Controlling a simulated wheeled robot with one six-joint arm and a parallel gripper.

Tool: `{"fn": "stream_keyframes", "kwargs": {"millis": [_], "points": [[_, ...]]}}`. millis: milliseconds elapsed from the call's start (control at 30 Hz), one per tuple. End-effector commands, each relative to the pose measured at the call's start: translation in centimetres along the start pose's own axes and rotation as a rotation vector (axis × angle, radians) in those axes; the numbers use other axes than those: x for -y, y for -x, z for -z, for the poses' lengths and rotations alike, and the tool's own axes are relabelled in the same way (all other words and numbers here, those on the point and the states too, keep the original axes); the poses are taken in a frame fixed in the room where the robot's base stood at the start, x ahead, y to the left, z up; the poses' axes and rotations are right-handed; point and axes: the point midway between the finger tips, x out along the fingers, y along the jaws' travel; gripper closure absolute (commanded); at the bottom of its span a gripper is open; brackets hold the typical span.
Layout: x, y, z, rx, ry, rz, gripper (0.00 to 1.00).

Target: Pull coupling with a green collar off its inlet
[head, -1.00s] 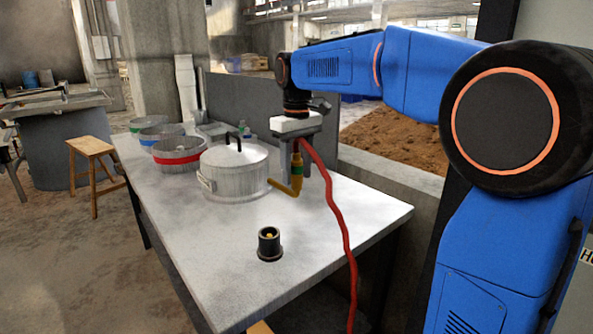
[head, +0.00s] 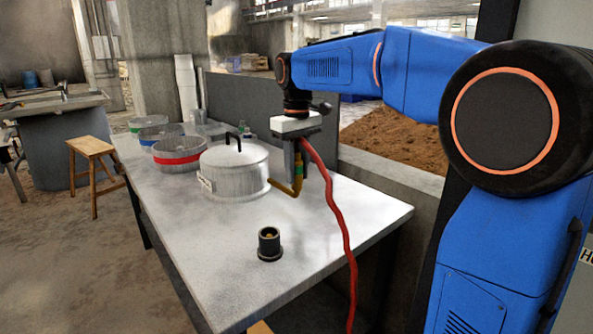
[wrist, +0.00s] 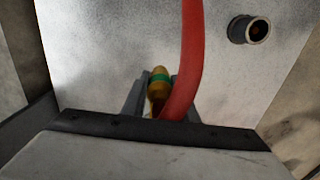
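The coupling is a brass fitting with a green collar (wrist: 160,78), joined to a red hose (wrist: 192,50). In the head view the coupling (head: 298,172) sits at the top of a bent brass inlet pipe (head: 285,192) that comes from the side of a lidded metal pot (head: 232,177). My gripper (head: 303,165) points down over it, with one finger on each side of the coupling. In the wrist view the gripper (wrist: 160,92) has the coupling between its grey fingers. The hose covers part of the right finger. Whether the fingers press on the coupling cannot be told.
A dark round socket (head: 269,244) stands on the table (head: 335,215) in front of the pot. Bowls with red (head: 178,153), blue (head: 160,132) and green bands stand behind. A low grey wall (head: 262,105) runs along the table's far side. The table's front is mostly clear.

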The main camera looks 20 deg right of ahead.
Motion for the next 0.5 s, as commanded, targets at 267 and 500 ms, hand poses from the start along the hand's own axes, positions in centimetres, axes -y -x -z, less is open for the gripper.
{"fn": "stream_keyframes", "kwargs": {"millis": [267,500], "points": [[0.0,0.4,0.1,-0.001,0.000,0.000,1.00],[0.0,1.2,0.0,0.000,0.000,0.000,1.00]]}}
